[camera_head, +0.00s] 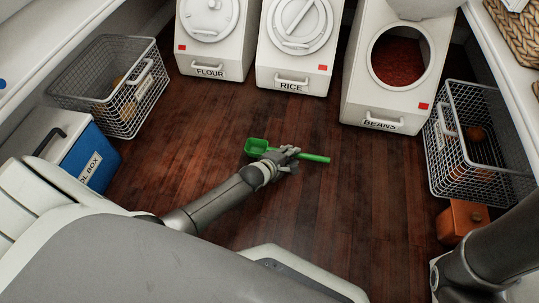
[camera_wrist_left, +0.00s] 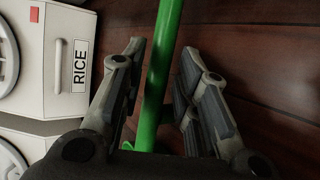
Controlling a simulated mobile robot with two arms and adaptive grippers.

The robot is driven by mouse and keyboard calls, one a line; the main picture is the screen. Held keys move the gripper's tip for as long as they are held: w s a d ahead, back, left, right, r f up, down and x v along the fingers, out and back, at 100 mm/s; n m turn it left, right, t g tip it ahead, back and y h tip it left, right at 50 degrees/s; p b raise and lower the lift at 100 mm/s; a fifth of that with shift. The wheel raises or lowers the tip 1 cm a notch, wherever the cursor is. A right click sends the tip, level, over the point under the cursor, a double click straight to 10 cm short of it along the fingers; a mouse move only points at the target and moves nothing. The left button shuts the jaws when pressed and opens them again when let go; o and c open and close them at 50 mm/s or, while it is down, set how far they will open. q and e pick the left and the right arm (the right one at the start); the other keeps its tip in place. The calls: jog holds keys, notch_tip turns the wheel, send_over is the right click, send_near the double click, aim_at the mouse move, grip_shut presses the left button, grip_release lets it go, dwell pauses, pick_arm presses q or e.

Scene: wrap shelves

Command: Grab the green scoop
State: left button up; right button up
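The green scoop (camera_head: 315,158) lies on the wooden floor in the middle of the head view, its square bowl to the left and its handle to the right. My left gripper (camera_head: 288,155) is at the handle and covers part of it. In the left wrist view, the green handle (camera_wrist_left: 160,65) runs between the two fingers of the left gripper (camera_wrist_left: 163,52). The fingers are open, with visible gaps on both sides of the handle. My right arm shows at the lower right of the head view, but its gripper is out of view.
Bins marked FLOUR (camera_head: 212,62), RICE (camera_head: 292,78) and BEANS (camera_head: 384,124) stand at the back. Wire baskets (camera_head: 120,112) (camera_head: 470,185) stand at both sides. A blue tool box (camera_head: 90,158) is at left, an orange box (camera_head: 460,220) at right. Floor around the scoop is clear.

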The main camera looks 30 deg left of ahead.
pick_arm(q)
jog(key=shift+w+d+f, duration=0.1)
jog(key=shift+w+f, duration=0.15)
jog(key=shift+w, duration=0.2)
grip_shut()
jog(key=shift+r, duration=0.15)
